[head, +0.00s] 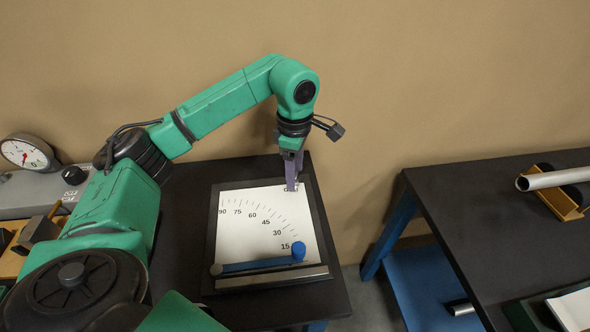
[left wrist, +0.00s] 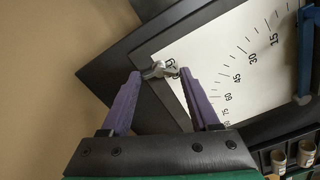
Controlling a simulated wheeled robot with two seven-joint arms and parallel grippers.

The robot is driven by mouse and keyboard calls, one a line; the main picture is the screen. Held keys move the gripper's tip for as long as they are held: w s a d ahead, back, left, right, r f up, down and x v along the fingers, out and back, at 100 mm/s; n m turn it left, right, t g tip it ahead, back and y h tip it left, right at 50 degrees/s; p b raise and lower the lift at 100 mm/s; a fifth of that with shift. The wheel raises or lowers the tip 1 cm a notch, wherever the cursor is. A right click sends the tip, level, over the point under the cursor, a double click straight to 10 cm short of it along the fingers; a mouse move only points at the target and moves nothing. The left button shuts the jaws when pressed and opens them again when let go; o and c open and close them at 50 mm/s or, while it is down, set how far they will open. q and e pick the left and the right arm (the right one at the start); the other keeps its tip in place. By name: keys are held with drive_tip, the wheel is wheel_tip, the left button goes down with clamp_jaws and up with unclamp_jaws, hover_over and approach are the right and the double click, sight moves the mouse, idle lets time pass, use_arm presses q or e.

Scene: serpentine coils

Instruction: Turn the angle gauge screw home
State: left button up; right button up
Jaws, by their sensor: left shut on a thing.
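The angle gauge is a white scale plate (head: 250,225) with printed degree marks on a dark board (head: 325,240). My left gripper (head: 291,186) points down at the plate's upper right corner. How deep the screw sits cannot be told. My right gripper is not in view.
The gauge lies on a dark table (head: 180,190) by a tan wall. A round dial (head: 26,153) stands at the left. A second dark table (head: 490,200) at the right holds a metal tube (head: 550,179) on a wooden rest, with a gap between the tables.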

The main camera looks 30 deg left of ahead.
use_arm(q)
drive_tip(key=shift+w+r, duration=0.15)
drive_tip(key=shift+r, duration=0.05)
drive_tip(key=o, duration=1.3)
drive_tip(key=shift+c, duration=0.2)
drive_tip(key=shift+o, duration=0.6)
drive_tip(key=shift+f, duration=0.1)
wheel_tip(320, 180, up, 6)
drive_tip(key=shift+f+b, duration=0.15)
drive_tip(key=shift+b, duration=0.45)
wheel_tip(320, 180, up, 9)
drive_tip(key=p, duration=0.3)
drive_tip(key=shift+f, duration=0.1)
